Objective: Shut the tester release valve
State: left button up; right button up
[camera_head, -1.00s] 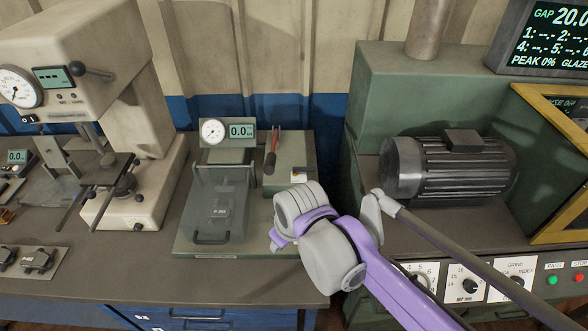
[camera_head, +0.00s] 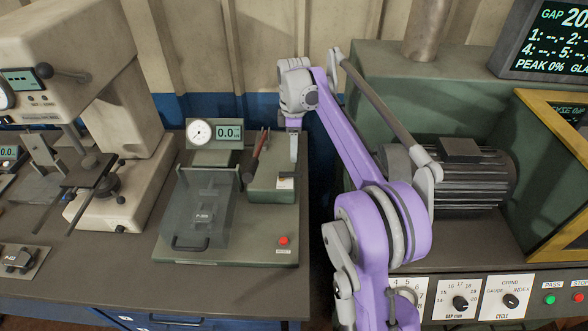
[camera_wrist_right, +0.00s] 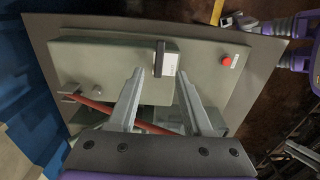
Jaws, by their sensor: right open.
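The tester (camera_head: 245,245) is a green-grey plate on the left bench with a gauge, a 0.0 display and a clear guard (camera_head: 203,205). On the block at its right a white label (camera_head: 286,183) shows beside the valve, which my gripper mostly hides. The right wrist view shows what looks like the release valve's black lever (camera_wrist_right: 159,58) over the white label. My right gripper (camera_head: 293,170) hangs over that block, pointing down. In the wrist view the right gripper's fingers (camera_wrist_right: 163,88) are apart and empty, with the lever beyond their tips. My left gripper is not in view.
A red-handled pump lever (camera_head: 260,145) stands close left of my right gripper. A red button (camera_head: 283,240) sits at the plate's front right. A motor (camera_head: 450,175) on a green machine stands to the right. A beige press (camera_head: 125,190) stands left.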

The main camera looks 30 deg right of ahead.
aim_at(294, 173)
notch_tip(294, 173, down, 8)
jog(key=shift+f, duration=0.25)
grip_shut()
dwell(0.3)
